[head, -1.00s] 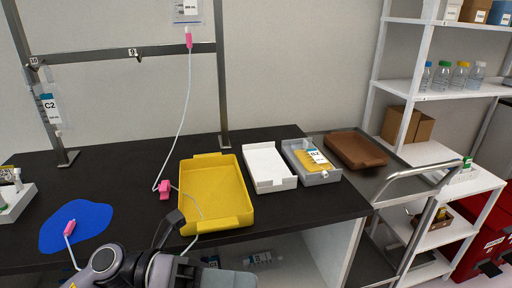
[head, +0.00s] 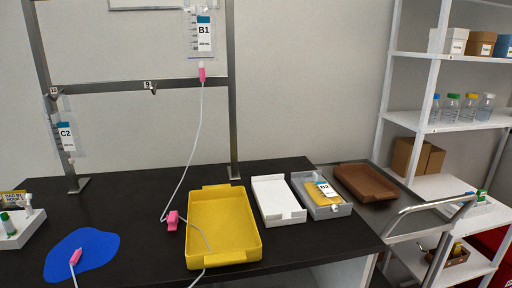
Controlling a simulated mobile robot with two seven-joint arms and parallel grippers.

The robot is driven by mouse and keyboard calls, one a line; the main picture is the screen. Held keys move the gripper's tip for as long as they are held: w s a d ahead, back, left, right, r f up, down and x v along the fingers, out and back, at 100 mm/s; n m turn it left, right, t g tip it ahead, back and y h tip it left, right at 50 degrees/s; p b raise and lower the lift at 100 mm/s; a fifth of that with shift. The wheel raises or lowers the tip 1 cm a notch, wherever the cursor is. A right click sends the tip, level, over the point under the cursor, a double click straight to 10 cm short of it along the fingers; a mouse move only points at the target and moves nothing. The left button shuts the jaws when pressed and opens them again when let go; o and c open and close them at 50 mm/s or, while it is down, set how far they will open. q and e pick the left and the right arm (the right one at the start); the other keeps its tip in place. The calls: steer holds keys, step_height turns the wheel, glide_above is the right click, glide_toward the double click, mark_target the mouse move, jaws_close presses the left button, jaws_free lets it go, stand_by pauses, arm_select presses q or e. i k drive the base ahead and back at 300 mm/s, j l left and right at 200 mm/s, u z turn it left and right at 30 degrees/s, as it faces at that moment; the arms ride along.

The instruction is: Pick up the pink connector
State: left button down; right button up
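Three pink pieces show in the head view. A pink connector (head: 75,257) on a thin white tube lies on the blue mat (head: 105,241) at the lower left. A larger pink piece (head: 172,220) sits on the black table just left of the yellow tray, on the white tube. Another pink piece (head: 201,74) hangs under the bag B1 (head: 203,38), where the tube (head: 191,150) starts down to the table. Neither of my grippers is in view.
The yellow tray (head: 194,258), white tray (head: 294,217) and grey tray (head: 342,210) holding B2 stand on the table, with a brown tray (head: 362,183) beyond. Bag C2 (head: 64,138) hangs from the metal rack (head: 110,87). A white holder (head: 15,238) with bottles stands far left.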

mark_target(73, 261)
steer(key=u, duration=1.3)
